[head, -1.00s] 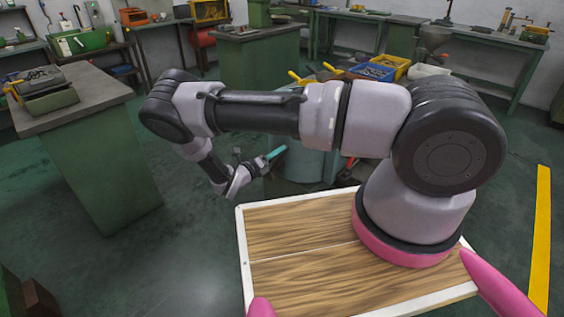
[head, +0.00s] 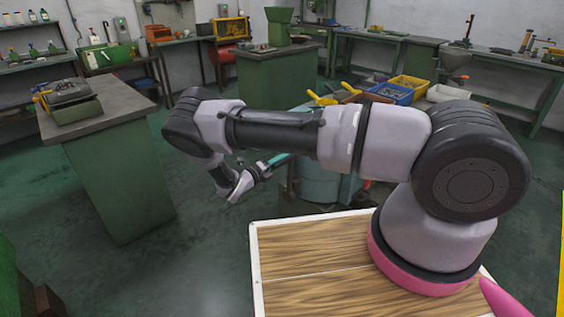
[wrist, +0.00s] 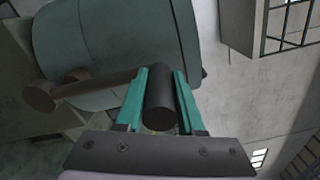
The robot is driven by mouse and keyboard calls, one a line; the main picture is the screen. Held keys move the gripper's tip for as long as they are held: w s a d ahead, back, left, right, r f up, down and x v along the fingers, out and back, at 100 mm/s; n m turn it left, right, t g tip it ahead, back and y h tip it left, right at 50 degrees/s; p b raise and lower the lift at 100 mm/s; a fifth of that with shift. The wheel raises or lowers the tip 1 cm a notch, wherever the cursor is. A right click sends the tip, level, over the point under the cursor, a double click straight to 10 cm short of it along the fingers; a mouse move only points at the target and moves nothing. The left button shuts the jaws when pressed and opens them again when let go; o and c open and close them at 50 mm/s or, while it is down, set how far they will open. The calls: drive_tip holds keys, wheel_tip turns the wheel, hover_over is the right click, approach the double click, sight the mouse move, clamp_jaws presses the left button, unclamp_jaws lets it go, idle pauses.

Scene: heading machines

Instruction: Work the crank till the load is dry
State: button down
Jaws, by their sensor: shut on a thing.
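The crank handle (wrist: 160,100), a dark cylinder, lies between the two teal fingers of my gripper (wrist: 161,72) in the wrist view. My gripper is shut on it. A brown crank arm (wrist: 95,84) runs left from behind the fingers to a round end. The grey-green drum (wrist: 120,35) of the machine is just beyond. In the head view my gripper (head: 278,160) is at the left side of the drum (head: 318,185), which my arm partly covers. The load is not visible.
A green cabinet bench (head: 115,180) stands at the left, with clear floor between it and the drum. A blue bin (head: 388,93) and a yellow bin (head: 410,85) are behind my arm. Green workbenches line the back wall.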

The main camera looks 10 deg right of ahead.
drive_tip(key=shift+f, duration=0.15)
drive_tip(key=c, duration=0.5)
unclamp_jaws()
drive_tip(key=shift+a, duration=0.15)
drive_tip(key=v, duration=1)
drive_tip(key=shift+s+a, duration=0.2)
drive_tip(key=shift+s, duration=0.05)
